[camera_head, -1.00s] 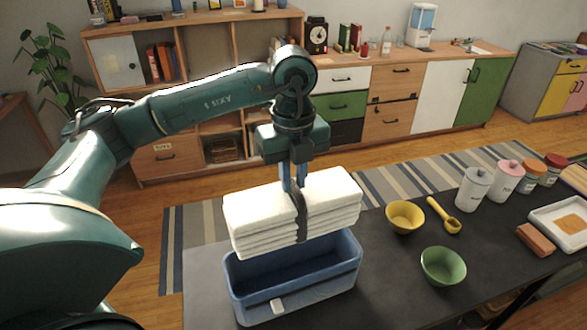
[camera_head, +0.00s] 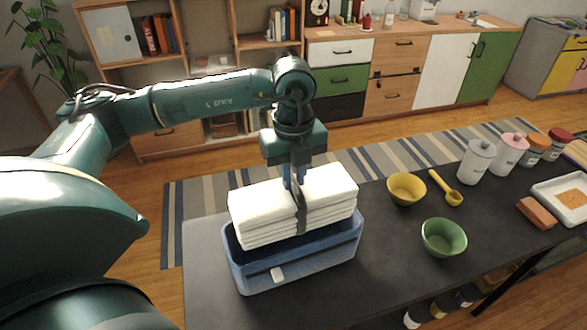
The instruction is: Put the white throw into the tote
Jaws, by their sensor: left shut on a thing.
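The white throw (camera_head: 265,215) is a folded stack with a dark band around its middle. My left gripper (camera_head: 296,186) is shut on it from above, at the band. The throw sits over the opening of the blue tote (camera_head: 310,261), and its lower part seems to be at or just inside the rim. The tote stands on the dark table and has a white tag on its front wall. The throw hides most of the tote's inside. My right gripper is not in view.
A yellow bowl (camera_head: 406,188), a green bowl (camera_head: 443,238) and a yellow scoop (camera_head: 446,188) lie right of the tote on the dark table (camera_head: 390,275). Lidded jars (camera_head: 476,161), a brick-coloured block (camera_head: 534,213) and a white tray (camera_head: 564,199) stand farther right.

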